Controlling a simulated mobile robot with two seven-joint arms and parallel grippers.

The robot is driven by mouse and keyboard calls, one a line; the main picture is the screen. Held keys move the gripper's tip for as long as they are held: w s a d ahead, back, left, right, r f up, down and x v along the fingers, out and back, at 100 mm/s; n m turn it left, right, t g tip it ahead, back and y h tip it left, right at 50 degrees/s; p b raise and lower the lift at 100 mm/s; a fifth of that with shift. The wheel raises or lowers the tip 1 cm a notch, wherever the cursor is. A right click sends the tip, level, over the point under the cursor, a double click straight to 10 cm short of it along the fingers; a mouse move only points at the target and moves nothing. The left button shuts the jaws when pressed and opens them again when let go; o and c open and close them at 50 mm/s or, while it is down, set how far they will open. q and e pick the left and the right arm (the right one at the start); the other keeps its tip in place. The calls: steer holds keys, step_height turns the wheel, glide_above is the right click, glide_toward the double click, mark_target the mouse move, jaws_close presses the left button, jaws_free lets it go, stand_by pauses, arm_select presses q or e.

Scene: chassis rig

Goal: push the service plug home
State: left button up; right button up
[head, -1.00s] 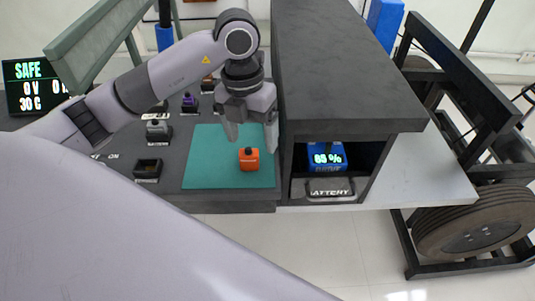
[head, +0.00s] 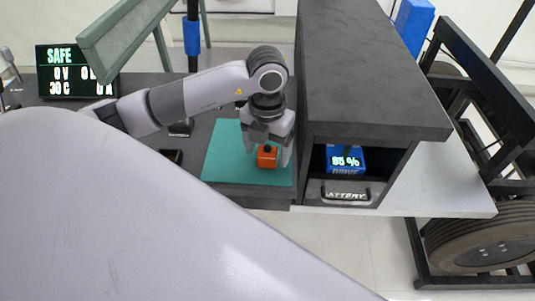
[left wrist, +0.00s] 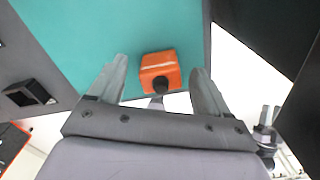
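An orange block with a black knob, which looks like the service plug (head: 267,160), sits on the teal mat (head: 225,165). It also shows in the left wrist view (left wrist: 160,71). My left gripper (head: 268,152) is open and points down over it, with one finger on each side. In the left wrist view my left gripper (left wrist: 160,75) has clear gaps between both fingers and the block. My right gripper does not show in the head view. A small grey pronged part at the lower right of the left wrist view may be it.
A dark cabinet (head: 375,80) stands close right of the mat. A screen (head: 72,72) reading SAFE stands at the left. A black socket (left wrist: 28,93) lies left of the mat.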

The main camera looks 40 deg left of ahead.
mark_target(268, 145)
arm_select(q)
steer(key=c, duration=1)
steer(key=shift+r, duration=0.1)
step_height(268, 145, up, 9)
steer(key=shift+w+r, duration=0.1)
steer(key=shift+r, duration=0.05)
steer(key=shift+r+p, duration=1.3)
steer(key=shift+r, duration=4)
